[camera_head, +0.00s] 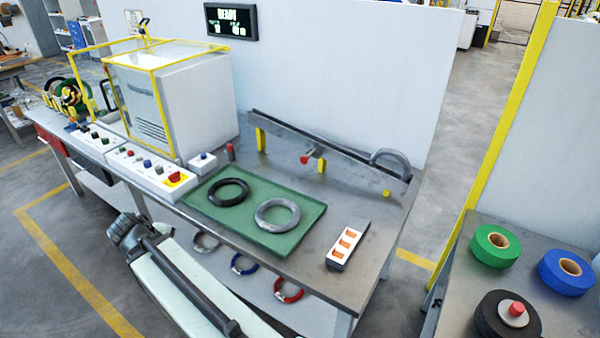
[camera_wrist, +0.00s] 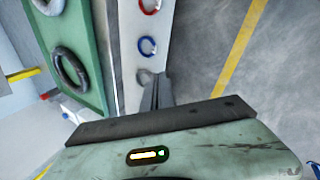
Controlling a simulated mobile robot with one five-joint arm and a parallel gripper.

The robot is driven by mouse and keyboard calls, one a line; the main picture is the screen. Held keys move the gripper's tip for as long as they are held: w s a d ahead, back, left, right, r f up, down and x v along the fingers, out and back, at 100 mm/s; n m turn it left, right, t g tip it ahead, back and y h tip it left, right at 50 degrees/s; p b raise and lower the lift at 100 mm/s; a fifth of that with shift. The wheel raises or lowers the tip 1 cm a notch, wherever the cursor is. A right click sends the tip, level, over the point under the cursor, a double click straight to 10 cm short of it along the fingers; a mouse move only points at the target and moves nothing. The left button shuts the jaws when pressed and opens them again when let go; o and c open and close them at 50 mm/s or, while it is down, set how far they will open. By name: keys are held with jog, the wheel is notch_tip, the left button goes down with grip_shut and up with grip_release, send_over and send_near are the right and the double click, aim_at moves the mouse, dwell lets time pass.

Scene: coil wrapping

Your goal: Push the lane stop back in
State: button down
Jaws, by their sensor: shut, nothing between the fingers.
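The lane (camera_head: 345,158) is a dark sloping rail on yellow posts along the back of the workbench. The lane stop appears to be the red-knobbed pin (camera_head: 306,159) sticking out from the front of the lane near its middle. How far it is out I cannot tell exactly. A grey ring (camera_head: 389,158) stands at the lane's lower right end. My gripper (camera_wrist: 160,80) is shut and empty in the wrist view, pointing past the bench's front edge, well away from the lane. The lane stop does not show in the wrist view.
A green mat (camera_head: 290,243) holds a black ring (camera_head: 229,192) and a grey ring (camera_head: 277,214). An orange-and-white block (camera_head: 348,246) lies right of it. A control panel (camera_head: 150,170) and a guarded machine (camera_head: 178,95) stand left. Tape rolls (camera_head: 496,246) lie on the right-hand table.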

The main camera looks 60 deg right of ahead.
aim_at(303, 161)
jog(key=s+d+n+h+b, duration=0.1)
jog(key=d+h+b, duration=0.1)
jog(key=d, duration=0.5)
jog(key=s+d+n+h+b, duration=0.1)
jog(key=d+n+h+b, duration=0.1)
jog(key=d, duration=0.5)
jog(key=s+d+n+h+b, duration=0.1)
jog(key=d+n+h+b, duration=0.1)
jog(key=d, duration=0.5)
jog(key=shift+d+f, duration=0.2)
jog(key=shift+f, duration=0.15)
jog(key=s+d+n+h+b, duration=0.1)
jog(key=d, duration=0.1)
jog(key=s+d+r+n+h+b, duration=0.1)
jog(key=d, duration=0.2)
jog(key=s+d+n+b, duration=0.1)
jog(key=d, duration=0.2)
jog(key=shift+s+r+g+h, duration=0.15)
jog(key=shift+r+g+h, duration=0.15)
jog(key=shift+r+h, duration=0.1)
jog(key=s+d+r+n+h+b, duration=0.3)
jog(key=d+n, duration=0.3)
jog(key=d, duration=0.2)
jog(key=shift+s+r+h, duration=0.3)
jog(key=shift+s+r, duration=0.55)
jog(key=shift+s, duration=0.05)
jog(key=shift+d, duration=0.2)
jog(key=d, duration=1.3)
jog(key=shift+w+d+f, duration=0.25)
jog(key=shift+d, duration=0.15)
